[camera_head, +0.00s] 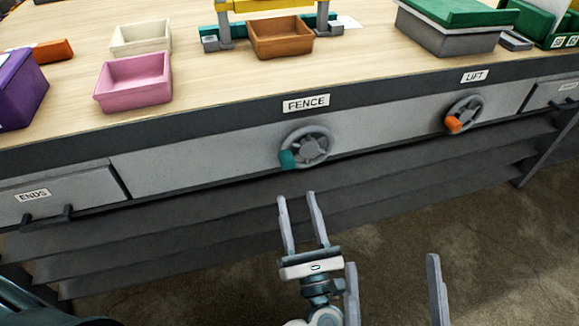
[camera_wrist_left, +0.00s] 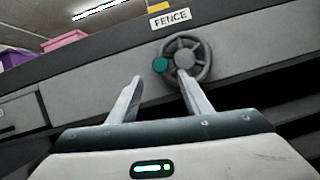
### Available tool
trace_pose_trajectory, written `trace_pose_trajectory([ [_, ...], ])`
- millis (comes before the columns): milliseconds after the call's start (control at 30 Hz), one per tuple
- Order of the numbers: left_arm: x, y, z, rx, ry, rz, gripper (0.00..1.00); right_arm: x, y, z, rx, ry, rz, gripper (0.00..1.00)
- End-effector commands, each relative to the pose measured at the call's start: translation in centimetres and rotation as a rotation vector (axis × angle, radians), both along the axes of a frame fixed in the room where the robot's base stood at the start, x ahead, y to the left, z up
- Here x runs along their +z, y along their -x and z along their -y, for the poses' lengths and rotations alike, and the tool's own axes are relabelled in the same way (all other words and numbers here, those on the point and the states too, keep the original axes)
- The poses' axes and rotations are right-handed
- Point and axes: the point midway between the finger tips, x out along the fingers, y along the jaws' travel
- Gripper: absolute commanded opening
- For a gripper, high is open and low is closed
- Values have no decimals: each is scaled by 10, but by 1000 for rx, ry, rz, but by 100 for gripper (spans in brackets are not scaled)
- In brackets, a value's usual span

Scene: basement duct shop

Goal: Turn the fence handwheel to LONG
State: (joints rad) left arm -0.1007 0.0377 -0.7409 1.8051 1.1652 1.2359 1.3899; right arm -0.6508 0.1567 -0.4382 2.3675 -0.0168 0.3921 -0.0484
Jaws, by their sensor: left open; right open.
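The fence handwheel (camera_head: 311,149) is a grey spoked wheel on the bench's front panel, under a white FENCE label (camera_head: 306,103). Its teal knob (camera_head: 288,159) sits at the wheel's lower left in the head view. The wheel also shows in the left wrist view (camera_wrist_left: 186,58), with the knob at its left. My left gripper (camera_head: 296,196) is open and empty, below and apart from the wheel. Its fingers (camera_wrist_left: 160,85) point toward the wheel in the wrist view. My right gripper (camera_head: 393,262) is partly in view at the bottom, open and empty. No LONG mark is readable.
A second handwheel (camera_head: 463,114) with an orange knob sits to the right under a LIFT label (camera_head: 474,76). An ENDS drawer (camera_head: 60,195) is at the left. Pink (camera_head: 133,81), cream (camera_head: 141,38) and brown (camera_head: 280,38) bins stand on the benchtop. Dark slats run below the panel.

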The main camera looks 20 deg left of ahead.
Motion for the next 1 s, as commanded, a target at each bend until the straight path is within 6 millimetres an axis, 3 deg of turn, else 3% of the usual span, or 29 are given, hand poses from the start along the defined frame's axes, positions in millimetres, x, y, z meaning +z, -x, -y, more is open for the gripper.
trace_pose_trajectory([
  [300,23,-46,-27,0,-1,3,45,-12,-8,-2,4,27,-64,97],
  [500,32,-66,-39,0,-1,1,45,-16,-12,-1,1,38,-88,97],
  [1000,35,-75,-44,-1,-1,-1,45,-14,-14,0,-4,35,-93,97],
])
